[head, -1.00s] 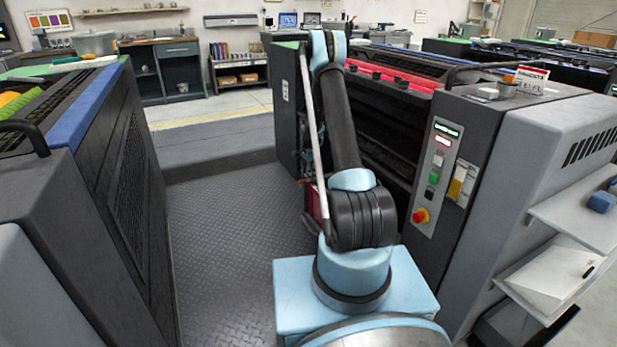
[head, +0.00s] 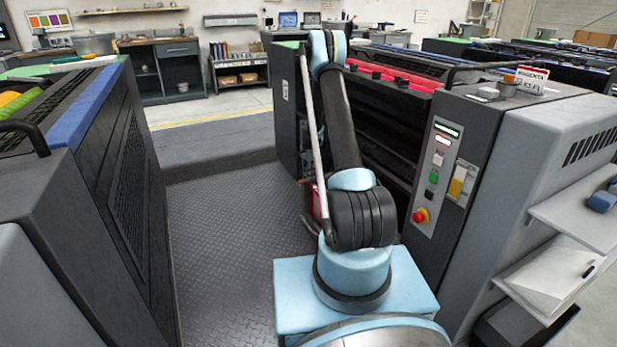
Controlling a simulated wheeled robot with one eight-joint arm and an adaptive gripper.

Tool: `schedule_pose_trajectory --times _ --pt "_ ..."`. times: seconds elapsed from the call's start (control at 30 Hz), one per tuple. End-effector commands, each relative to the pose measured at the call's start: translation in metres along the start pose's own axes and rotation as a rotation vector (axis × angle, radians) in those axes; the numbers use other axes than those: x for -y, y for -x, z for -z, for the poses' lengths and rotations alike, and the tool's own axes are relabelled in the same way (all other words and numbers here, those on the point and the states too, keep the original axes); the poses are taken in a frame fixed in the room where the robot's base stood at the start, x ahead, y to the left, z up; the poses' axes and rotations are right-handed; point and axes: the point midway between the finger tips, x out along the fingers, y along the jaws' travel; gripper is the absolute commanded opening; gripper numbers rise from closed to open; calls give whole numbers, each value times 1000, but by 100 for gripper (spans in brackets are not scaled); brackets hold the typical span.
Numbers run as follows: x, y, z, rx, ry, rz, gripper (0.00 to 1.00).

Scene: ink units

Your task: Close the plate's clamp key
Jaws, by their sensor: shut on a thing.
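The ink unit with a red strip (head: 390,78) along its top stands to the right of my arm. Its open side is dark. My light-blue and black arm rises in front of this side and bends over at the top near the left end of the unit. I cannot make out my gripper; it is hidden behind my own arm. I cannot make out the clamp key or say how it is turned. A pale thin bar (head: 312,135) runs down beside the arm, and a small red part (head: 317,202) shows low behind it.
A control panel (head: 437,172) with a red knob is on the right unit's end. Another dark unit (head: 100,170) stands on the left. The ribbed metal floor (head: 230,250) between them is clear. A bench (head: 165,65) and shelf are at the back.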

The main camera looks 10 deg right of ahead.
Motion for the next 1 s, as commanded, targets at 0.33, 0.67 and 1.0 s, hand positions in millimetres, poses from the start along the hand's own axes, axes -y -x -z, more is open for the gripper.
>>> schedule_pose_trajectory --times 0.33,0.67,1.0 --pt "1 0 0 -1 279 3 0" --pt "2 0 0 -1 594 3 0" --pt "2 0 0 -2 917 3 0"
